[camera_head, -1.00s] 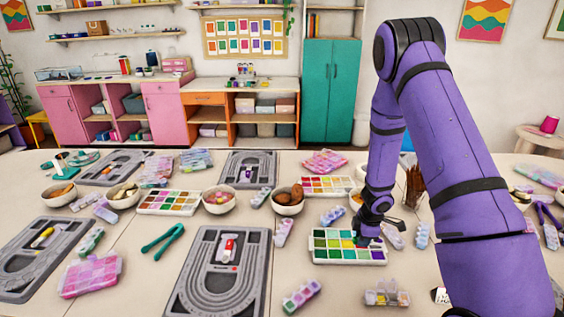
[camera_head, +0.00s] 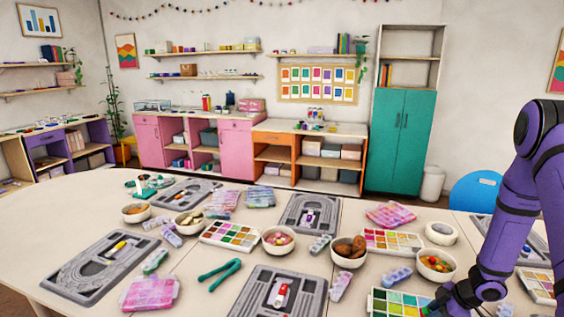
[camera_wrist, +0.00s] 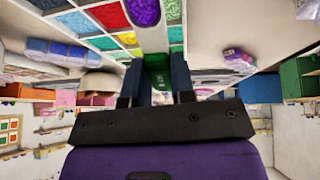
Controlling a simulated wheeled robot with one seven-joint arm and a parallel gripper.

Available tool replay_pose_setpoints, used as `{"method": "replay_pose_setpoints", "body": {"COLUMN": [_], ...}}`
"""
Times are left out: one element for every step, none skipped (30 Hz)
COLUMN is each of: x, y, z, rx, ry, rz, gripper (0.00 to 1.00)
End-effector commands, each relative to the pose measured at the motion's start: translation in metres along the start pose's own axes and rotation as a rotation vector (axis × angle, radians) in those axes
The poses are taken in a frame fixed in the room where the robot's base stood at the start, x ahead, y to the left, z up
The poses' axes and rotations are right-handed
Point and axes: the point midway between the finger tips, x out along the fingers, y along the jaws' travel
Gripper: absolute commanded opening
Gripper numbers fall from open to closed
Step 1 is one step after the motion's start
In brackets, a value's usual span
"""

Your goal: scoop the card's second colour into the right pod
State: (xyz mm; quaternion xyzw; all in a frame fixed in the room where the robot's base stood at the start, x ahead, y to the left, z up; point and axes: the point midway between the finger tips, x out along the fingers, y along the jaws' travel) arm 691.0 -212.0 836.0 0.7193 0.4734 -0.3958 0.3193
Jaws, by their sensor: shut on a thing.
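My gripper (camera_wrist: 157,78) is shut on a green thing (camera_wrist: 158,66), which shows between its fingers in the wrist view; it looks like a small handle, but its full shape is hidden. In the head view my wrist hangs at the lower right, over the right side of a white bead tray (camera_head: 385,302) with colours in square compartments. The tray (camera_wrist: 100,42) also shows in the wrist view, with a round purple patch (camera_wrist: 143,12) beyond the fingers; I cannot tell whether it is beads in a scoop. The card and the right pod cannot be made out now.
A bowl of mixed beads (camera_head: 437,262) and another colour tray (camera_head: 391,240) stand behind the gripper. A grey bead board (camera_head: 255,292), a clear lidded strip (camera_head: 341,287) and green tweezers (camera_head: 220,274) lie to the left. A purple-lidded piece (camera_wrist: 238,60) shows in the wrist view.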

Motion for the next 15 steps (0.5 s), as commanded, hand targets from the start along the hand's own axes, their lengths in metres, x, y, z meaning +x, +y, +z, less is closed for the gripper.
{"method": "replay_pose_setpoints", "body": {"x": [-0.001, -0.001, -0.001, 0.002, 0.004, 0.006, 0.008, 0.009, 0.011, 0.011, 0.012, 0.011, 0.011, 0.009, 0.007], "y": [0.000, 0.000, 0.000, -0.001, -0.001, -0.001, -0.001, -0.001, -0.001, -0.001, -0.001, -0.001, -0.001, -0.001, 0.000], "z": [0.003, 0.004, 0.005, 0.007, 0.008, 0.010, 0.011, 0.013, 0.014, 0.015, 0.015, 0.015, 0.015, 0.014, 0.013], "rx": [0.006, 0.008, 0.010, 0.010, 0.010, 0.009, 0.008, 0.008, 0.007, 0.007, 0.007, 0.007, 0.006, 0.006, 0.005], "ry": [0.030, 0.047, 0.067, 0.073, 0.075, 0.073, 0.073, 0.072, 0.072, 0.072, 0.072, 0.071, 0.071, 0.071, 0.070], "rz": [0.001, 0.001, 0.000, -0.001, -0.001, -0.001, -0.001, 0.000, 0.000, 0.000, 0.000, 0.000, 0.000, 0.001, 0.001], "gripper": [0.02, 0.02, 0.02, 0.02, 0.02, 0.02, 0.02, 0.02, 0.02, 0.02, 0.02, 0.02, 0.02, 0.02, 0.02]}}
